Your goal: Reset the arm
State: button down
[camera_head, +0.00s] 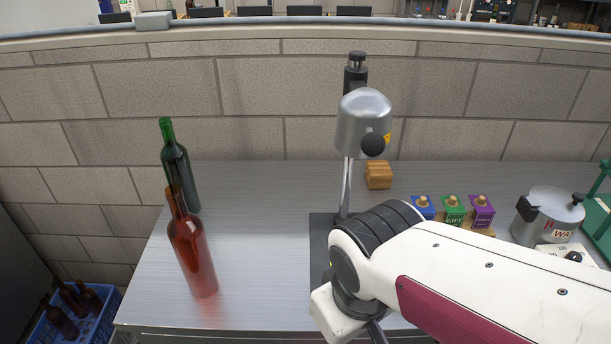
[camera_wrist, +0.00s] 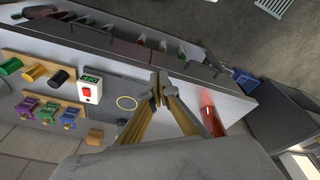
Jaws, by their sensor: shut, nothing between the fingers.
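My arm reaches in from the lower right of the head view, and its white wrist hangs over the front of the metal bench (camera_head: 258,270). In the wrist view my gripper (camera_wrist: 159,88) is shut and empty, its two fingertips together above the bench front. The fingers touch nothing that I can see. In the head view the gripper itself is hidden or cut off by the lower edge.
A red bottle (camera_head: 193,250) and a green bottle (camera_head: 178,165) stand on the left. A bench press (camera_head: 364,122) stands behind my wrist. Small boxes (camera_head: 453,210), a wooden block (camera_head: 378,174) and a metal pot (camera_head: 546,213) stand right. A blue crate (camera_head: 97,328) holds bottles below left.

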jog(key=s+d+r+m+t, duration=0.2)
jog(key=d+r+m, duration=0.4)
jog(key=d, duration=0.5)
jog(key=shift+s+d+t+h, duration=0.2)
jog(key=shift+d+t+h, duration=0.15)
jog(key=shift+t, duration=0.35)
dwell(0.5)
